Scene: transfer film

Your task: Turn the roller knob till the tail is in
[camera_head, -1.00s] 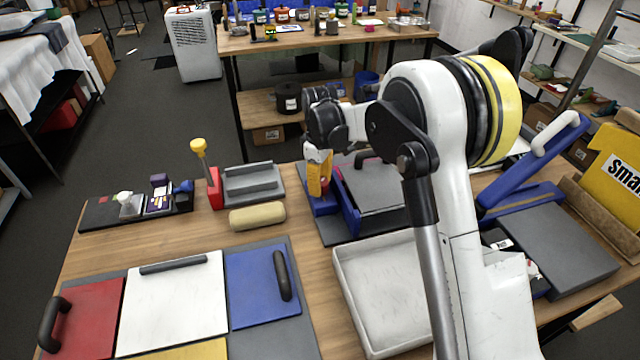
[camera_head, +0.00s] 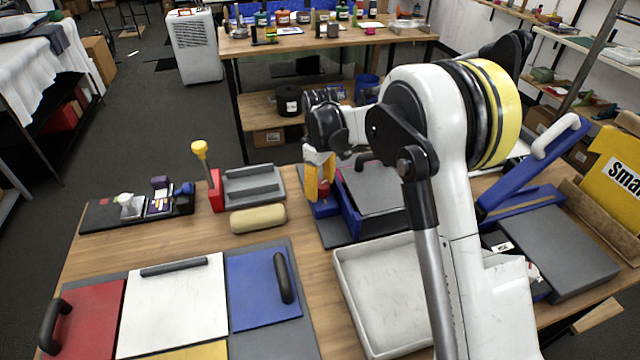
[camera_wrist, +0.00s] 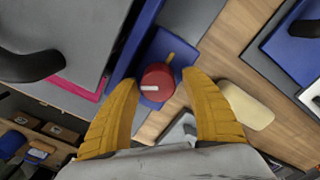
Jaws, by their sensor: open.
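The red roller knob (camera_wrist: 157,82) with a pale mark on its top shows in the wrist view, between the tips of my gripper (camera_wrist: 165,95). It sits on the end of a blue roller machine (camera_wrist: 150,45). A thin yellow strip (camera_wrist: 170,57) shows beside the knob. My gripper's yellow fingers are open on either side of the knob, with gaps to it. In the head view the gripper (camera_head: 320,190) is at the machine's left end, and a little of the red knob (camera_head: 323,187) shows between the fingers. A pink edge (camera_wrist: 75,88) shows under the machine's grey lid. I cannot make out the tail.
A grey lid with a black handle (camera_wrist: 30,65) is close to my left finger. A beige pad (camera_head: 258,218) lies left of the machine, and a white tray (camera_head: 385,295) stands in front. A blue press (camera_head: 535,170) stands at the right. Bare wood (camera_head: 310,270) shows between them.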

